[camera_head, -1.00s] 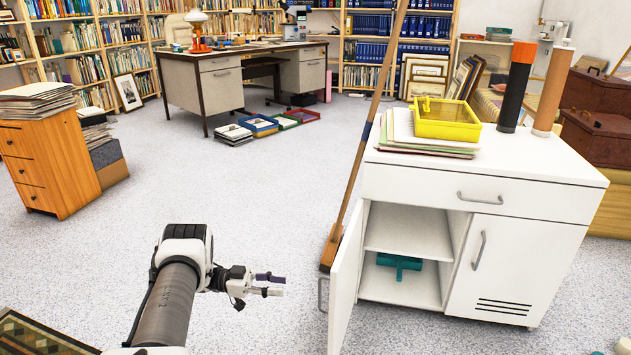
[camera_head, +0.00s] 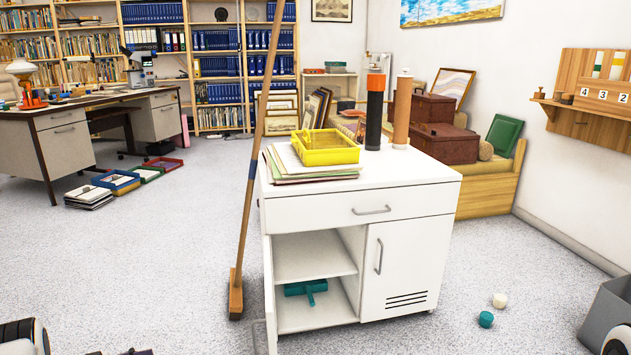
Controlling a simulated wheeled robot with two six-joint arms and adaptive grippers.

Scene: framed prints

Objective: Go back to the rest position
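My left arm shows only at the bottom left corner, as a white and dark joint. A small dark purple tip of my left gripper (camera_head: 134,352) just shows at the bottom edge; most of it is cut off, so its opening is hidden. At the bottom right corner a white and dark part of my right arm shows, but its gripper is out of view. I see nothing held.
A white cabinet (camera_head: 414,211) stands in the middle, its left door (camera_head: 269,300) open. A broom (camera_head: 247,205) leans on its left side. A grey bin (camera_head: 603,312) and two small balls, teal (camera_head: 486,319) and white (camera_head: 499,300), are on the right floor.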

